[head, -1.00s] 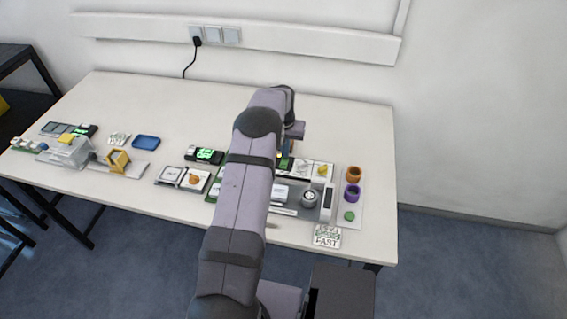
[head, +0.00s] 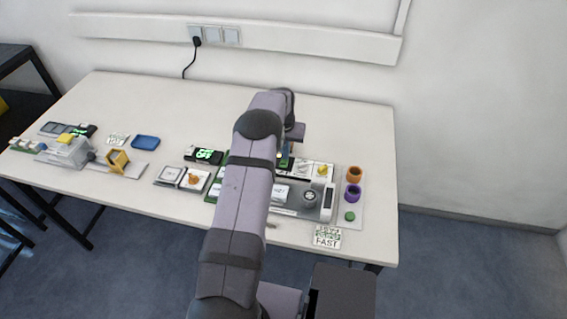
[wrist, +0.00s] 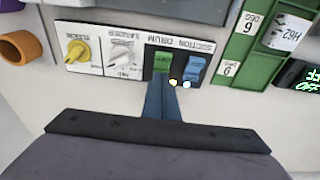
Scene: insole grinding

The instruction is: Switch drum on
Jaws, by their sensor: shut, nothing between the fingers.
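The switch panel (wrist: 180,47) shows upside down in the wrist view, with lettering for suction and drum. It carries a green rocker switch (wrist: 163,62) and, to its right, a blue rocker switch (wrist: 196,69). My gripper (wrist: 163,80) is shut and empty. Its fingertips are at the lower edge of the green switch; I cannot tell whether they touch it. Two small bright dots (wrist: 180,83) show just right of the fingertips.
A yellow knob (wrist: 76,49) and a grey dial (wrist: 122,53) sit left of the switches. An orange ring (head: 354,174) and a purple ring (head: 352,192) stand at the right. A display reading OFF (head: 204,155) lies left of my arm. The table's back is clear.

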